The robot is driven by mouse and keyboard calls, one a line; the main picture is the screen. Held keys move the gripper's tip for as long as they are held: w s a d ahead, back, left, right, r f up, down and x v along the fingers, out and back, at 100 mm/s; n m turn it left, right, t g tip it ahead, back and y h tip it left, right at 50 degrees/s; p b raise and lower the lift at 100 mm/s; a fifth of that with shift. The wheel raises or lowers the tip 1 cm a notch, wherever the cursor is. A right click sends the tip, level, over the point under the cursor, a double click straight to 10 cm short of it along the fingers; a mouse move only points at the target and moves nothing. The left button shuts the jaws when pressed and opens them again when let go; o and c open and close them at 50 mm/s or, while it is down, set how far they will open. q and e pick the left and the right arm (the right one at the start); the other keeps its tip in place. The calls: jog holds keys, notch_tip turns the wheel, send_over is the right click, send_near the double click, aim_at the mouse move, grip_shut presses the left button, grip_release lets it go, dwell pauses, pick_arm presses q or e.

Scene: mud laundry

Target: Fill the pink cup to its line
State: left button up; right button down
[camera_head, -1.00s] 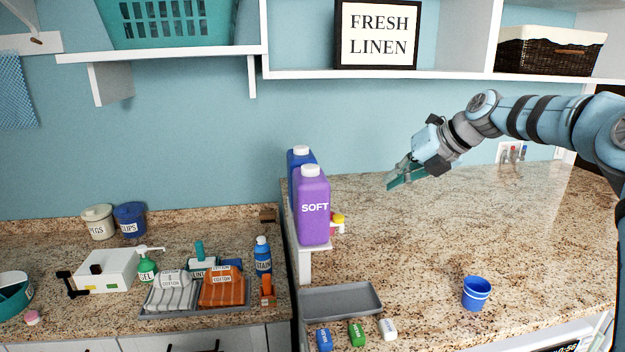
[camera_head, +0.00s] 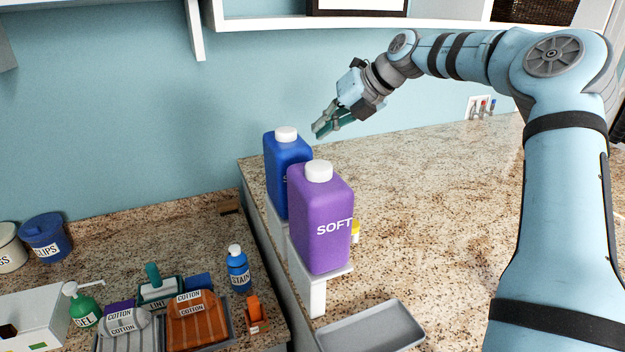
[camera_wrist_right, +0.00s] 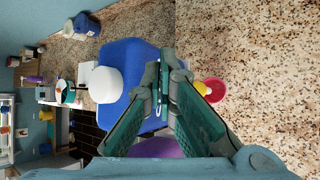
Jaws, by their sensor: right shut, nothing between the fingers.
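A pink-red round cup (camera_wrist_right: 216,90) shows in the right wrist view on the speckled counter, partly hidden by my finger, with a yellow piece (camera_wrist_right: 202,88) beside or over it. In the head view the cup is hidden behind the purple jug; only a yellow bit (camera_head: 355,231) shows. The blue jug (camera_head: 285,175) and purple SOFT jug (camera_head: 318,225) stand upright on a small white raised stand (camera_head: 316,296), both with white caps. My right gripper (camera_head: 319,132) is shut and empty, above and slightly right of the blue jug's cap (camera_wrist_right: 108,85). My left gripper is out of view.
A grey tray (camera_head: 372,330) lies in front of the stand. The counter (camera_head: 430,200) to the right is largely clear. At left are cotton bundles (camera_head: 195,318), a blue STAIN bottle (camera_head: 238,270) and a CLIPS tub (camera_head: 46,238). A shelf (camera_head: 300,22) runs overhead.

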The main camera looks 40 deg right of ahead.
jog(key=f, duration=0.2)
jog(key=w+f, duration=0.1)
jog(key=f, duration=0.3)
jog(key=shift+w+f, duration=0.25)
jog(key=shift+f, duration=0.1)
jog(key=shift+s+f+b, duration=0.8)
jog(key=shift+f+b, duration=0.3)
jog(key=shift+b, duration=0.05)
jog(key=shift+w+f, duration=0.15)
jog(key=shift+w, duration=0.3)
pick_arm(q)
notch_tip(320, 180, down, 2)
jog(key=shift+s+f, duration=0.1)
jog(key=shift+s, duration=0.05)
pick_arm(e)
jog(key=shift+s, duration=0.1)
jog(key=shift+s, duration=0.15)
